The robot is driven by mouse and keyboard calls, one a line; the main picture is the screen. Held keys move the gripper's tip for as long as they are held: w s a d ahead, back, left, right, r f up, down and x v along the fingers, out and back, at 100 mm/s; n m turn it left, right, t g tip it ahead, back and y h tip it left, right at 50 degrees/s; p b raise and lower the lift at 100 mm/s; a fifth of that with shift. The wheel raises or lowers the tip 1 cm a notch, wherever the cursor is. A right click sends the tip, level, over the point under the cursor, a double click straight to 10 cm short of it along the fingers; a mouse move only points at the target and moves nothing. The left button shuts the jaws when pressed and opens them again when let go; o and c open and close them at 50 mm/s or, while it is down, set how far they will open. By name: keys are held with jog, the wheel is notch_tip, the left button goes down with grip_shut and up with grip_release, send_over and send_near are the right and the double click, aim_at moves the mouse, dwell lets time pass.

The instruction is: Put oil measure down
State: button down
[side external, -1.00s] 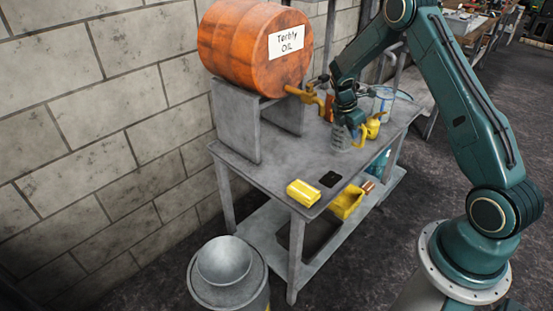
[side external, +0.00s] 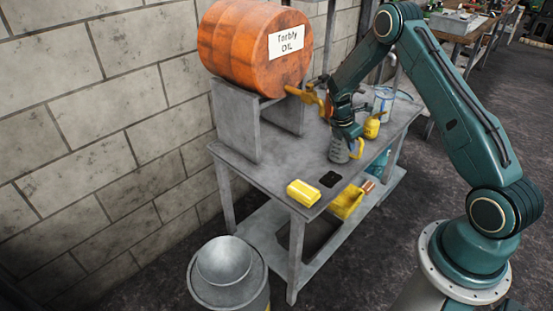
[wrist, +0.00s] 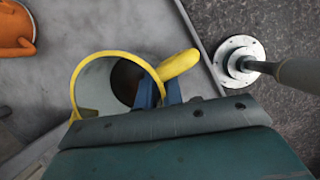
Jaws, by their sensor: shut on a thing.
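The oil measure (side external: 338,152) is a grey can with a yellow rim and yellow handle. In the wrist view its open mouth and grey wall (wrist: 95,82) show, with the yellow handle (wrist: 181,64) to the right. My gripper (side external: 350,134) is shut on the measure near its rim on the handle side; its blue fingers (wrist: 160,93) show in the wrist view. The measure looks upright, over the grey table (side external: 270,170). I cannot tell whether its base touches the tabletop. A black square pad (side external: 330,179) lies in front of it, apart from it.
A yellow block (side external: 303,193) sits at the table's front edge. An orange oil drum (side external: 245,50) with a tap (side external: 303,94) stands on a grey stand at the left. A yellow oil can (side external: 372,126) and clear jug (side external: 384,98) stand behind. Bare tabletop lies left of the pad.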

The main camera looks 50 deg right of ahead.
jog(key=shift+f, duration=0.1)
jog(key=c, duration=1.5)
grip_release()
jog(key=shift+c, duration=0.2)
jog(key=s+v, duration=0.1)
jog(key=v, duration=0.6)
jog(key=shift+w+r, duration=0.4)
jog(key=shift+w, duration=0.15)
jog(key=shift+a, duration=0.1)
